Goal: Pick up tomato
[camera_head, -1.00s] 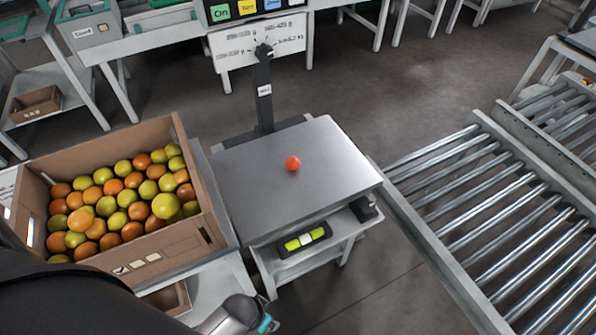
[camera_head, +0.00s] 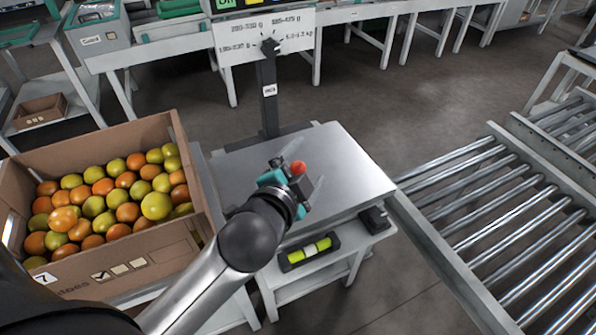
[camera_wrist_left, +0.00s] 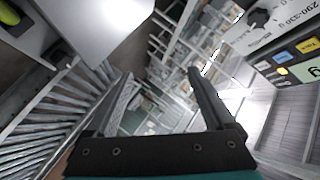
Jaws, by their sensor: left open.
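A red tomato (camera_head: 298,168) shows above the grey metal scale plate (camera_head: 345,180) in the head view. My left gripper (camera_head: 303,173) is open over the plate, its two fingers apart on either side of the tomato in the picture. I cannot tell whether the tomato is really between the fingers or behind them. In the left wrist view the gripper (camera_wrist_left: 160,75) is open, with nothing seen between the fingers and no tomato in sight. My right gripper is not in view.
A cardboard box (camera_head: 140,250) of orange and yellow-green tomatoes stands left of the plate. A dark post with a label board (camera_head: 268,38) rises behind it. A roller conveyor (camera_head: 480,200) runs on the right. A black holder with a yellow-green item (camera_head: 310,250) sits below the plate.

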